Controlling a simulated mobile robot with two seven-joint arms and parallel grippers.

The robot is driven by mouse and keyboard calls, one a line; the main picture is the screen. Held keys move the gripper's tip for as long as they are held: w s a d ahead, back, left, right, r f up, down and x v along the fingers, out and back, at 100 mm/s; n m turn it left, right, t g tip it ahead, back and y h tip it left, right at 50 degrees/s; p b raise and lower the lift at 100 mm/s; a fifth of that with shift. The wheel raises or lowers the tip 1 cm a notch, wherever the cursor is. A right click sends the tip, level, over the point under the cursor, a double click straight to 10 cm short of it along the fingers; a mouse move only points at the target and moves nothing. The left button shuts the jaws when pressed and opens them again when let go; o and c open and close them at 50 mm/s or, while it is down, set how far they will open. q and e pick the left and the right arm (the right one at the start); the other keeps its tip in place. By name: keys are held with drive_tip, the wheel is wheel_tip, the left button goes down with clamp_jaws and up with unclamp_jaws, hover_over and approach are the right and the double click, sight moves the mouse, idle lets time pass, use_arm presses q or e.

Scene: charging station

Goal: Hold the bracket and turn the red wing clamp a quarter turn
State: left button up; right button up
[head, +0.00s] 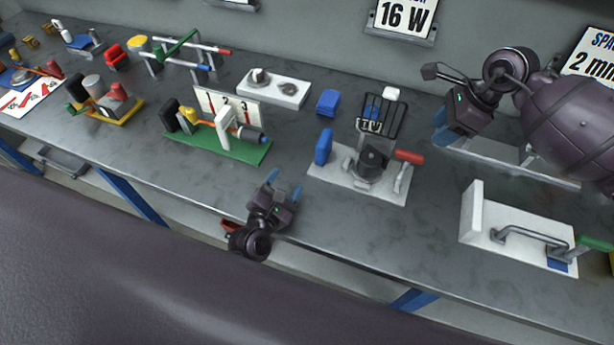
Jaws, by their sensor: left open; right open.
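A pale base plate (333,181) lies near the front edge of the bench. It carries an upright blue piece (323,147) at its left, a dark round post (371,160) in the middle and a red handle-like part (409,157) at its right. The red part looks like the wing clamp, but its shape is unclear. I cannot tell which part is the bracket. My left gripper (283,184) is open and empty, left of the plate at the bench's front edge. My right gripper (440,126) is open and empty, above and right of the red part.
A black wire rack (379,115) stands behind the plate. A blue block (328,102) and a white two-knob panel (273,90) are further back. A green-based fixture (216,149) stands to the left, a white fixture with a grey handle (482,227) to the right.

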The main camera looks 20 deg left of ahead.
sight(320, 153)
use_arm(q)
drive_tip(key=w+d+n, duration=0.1)
drive_tip(key=n, duration=0.1)
drive_tip(key=w+d+n, duration=0.1)
drive_tip(key=d+n, duration=0.1)
drive_tip(key=w+d+r+n, duration=0.1)
drive_tip(key=n, duration=0.1)
drive_tip(key=shift+d+t, duration=0.3)
drive_tip(key=shift+d, duration=0.05)
drive_tip(key=w, duration=1)
drive_tip(key=shift+w+d+f, duration=0.1)
drive_tip(key=shift+w+d, duration=0.2)
drive_tip(key=shift+w, duration=0.1)
